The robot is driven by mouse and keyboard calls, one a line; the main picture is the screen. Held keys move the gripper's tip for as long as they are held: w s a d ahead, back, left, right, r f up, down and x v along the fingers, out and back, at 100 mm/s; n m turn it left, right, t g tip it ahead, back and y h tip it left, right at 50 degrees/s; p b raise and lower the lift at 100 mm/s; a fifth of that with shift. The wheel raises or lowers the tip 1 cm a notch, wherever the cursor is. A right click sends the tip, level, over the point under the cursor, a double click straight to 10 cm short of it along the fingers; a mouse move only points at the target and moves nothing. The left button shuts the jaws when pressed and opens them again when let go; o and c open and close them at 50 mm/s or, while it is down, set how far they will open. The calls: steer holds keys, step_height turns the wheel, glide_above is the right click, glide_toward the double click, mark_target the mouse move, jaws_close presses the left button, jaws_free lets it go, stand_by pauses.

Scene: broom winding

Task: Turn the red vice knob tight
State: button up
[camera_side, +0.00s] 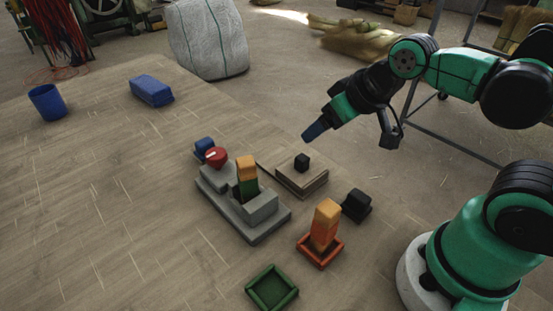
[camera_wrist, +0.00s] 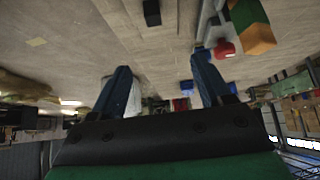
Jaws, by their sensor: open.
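The red vice knob (camera_side: 215,157) has a white mark and sits at the far end of the grey vice (camera_side: 263,208), beside a small blue block (camera_side: 204,146). An orange and green block (camera_side: 247,174) stands upright between the vice jaws. My gripper (camera_side: 316,131) is in the air to the right of the knob, apart from it. In the wrist view my gripper (camera_wrist: 160,80) shows two blue fingers spread wide with nothing between them. The red knob (camera_wrist: 224,48) shows near the right finger, with the orange and green block (camera_wrist: 252,25) beyond it.
A wooden board (camera_side: 297,180) with a black peg (camera_side: 302,162) lies right of the vice. An orange tray (camera_side: 320,252) holds an orange block (camera_side: 325,222). A green tray (camera_side: 271,288) and black block (camera_side: 357,205) are nearby. The left tabletop is mostly clear.

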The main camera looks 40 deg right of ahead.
steer(key=shift+o, duration=0.4)
steer(key=shift+w+a+r, duration=0.15)
steer(key=shift+w+r, duration=0.05)
steer(key=shift+w, duration=0.05)
steer(key=n+g, duration=0.7)
steer(key=n, duration=0.7)
glide_above(213, 154)
step_height(213, 154, down, 2)
steer(key=shift+f, duration=0.1)
steer(key=shift+w+f, duration=0.1)
steer(key=shift+f, duration=2.8)
jaws_close()
